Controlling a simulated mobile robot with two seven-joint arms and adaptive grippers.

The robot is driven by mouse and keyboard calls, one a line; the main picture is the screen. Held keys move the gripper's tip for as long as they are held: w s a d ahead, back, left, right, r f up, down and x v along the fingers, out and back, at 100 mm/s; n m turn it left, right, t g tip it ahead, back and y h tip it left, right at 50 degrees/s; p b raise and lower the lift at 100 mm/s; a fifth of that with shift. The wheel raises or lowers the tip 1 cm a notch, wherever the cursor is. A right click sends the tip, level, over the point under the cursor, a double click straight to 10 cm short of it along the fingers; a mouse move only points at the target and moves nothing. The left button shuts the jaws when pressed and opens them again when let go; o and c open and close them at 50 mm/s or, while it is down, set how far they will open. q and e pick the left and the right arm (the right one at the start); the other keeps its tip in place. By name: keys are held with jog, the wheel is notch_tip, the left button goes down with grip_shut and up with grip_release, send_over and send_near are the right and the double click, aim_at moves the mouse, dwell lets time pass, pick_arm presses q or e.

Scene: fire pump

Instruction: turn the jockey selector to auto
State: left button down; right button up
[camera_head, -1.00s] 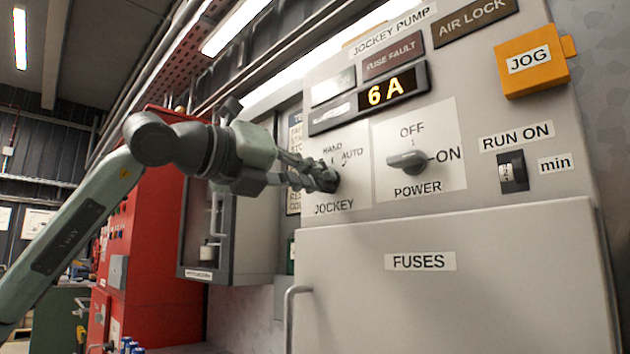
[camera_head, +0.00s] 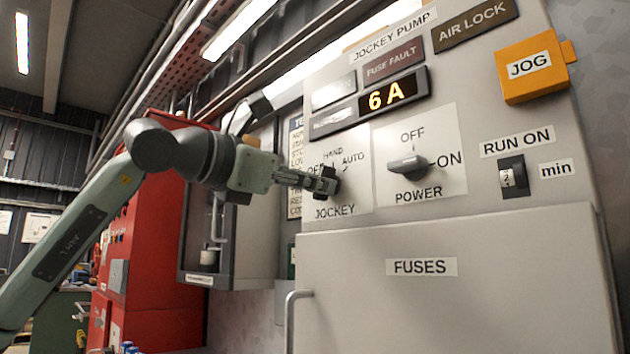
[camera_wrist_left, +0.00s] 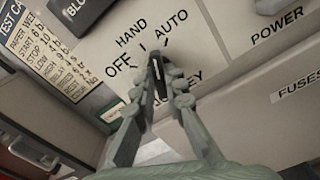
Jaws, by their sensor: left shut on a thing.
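The jockey selector is a small dark knob on the pale JOCKEY plate (camera_head: 350,203) of the grey panel, marked OFF, HAND and AUTO. My left gripper (camera_head: 328,182) reaches in from the left and is shut on the knob; its fingers hide most of it in the head view. In the left wrist view the black selector knob (camera_wrist_left: 158,82) with a white line stands between the two fingertips (camera_wrist_left: 160,80). The line points up toward the area between the HAND and AUTO words; the exact position is hard to tell. My right gripper is in neither view.
The POWER switch (camera_head: 408,164) is close to the right of the JOCKEY plate, with its handle lying toward ON. The 6A display (camera_head: 390,95) sits above. The FUSES cover (camera_head: 480,290) with a bar handle (camera_head: 290,315) juts out below. A grey box and red cabinet (camera_head: 160,240) stand left.

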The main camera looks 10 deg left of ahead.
pick_arm(q)
jog(key=shift+m+p, duration=0.35)
jog(key=shift+m, duration=2.15)
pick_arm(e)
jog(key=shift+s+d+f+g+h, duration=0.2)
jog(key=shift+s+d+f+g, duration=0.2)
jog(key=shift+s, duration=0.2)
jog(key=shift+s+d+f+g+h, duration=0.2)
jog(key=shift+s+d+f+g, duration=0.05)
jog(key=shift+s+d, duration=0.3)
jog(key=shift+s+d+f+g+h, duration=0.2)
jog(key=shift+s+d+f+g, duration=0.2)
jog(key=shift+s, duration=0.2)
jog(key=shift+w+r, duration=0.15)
pick_arm(q)
jog(key=c, duration=1.6)
grip_release()
jog(key=v, duration=1.2)
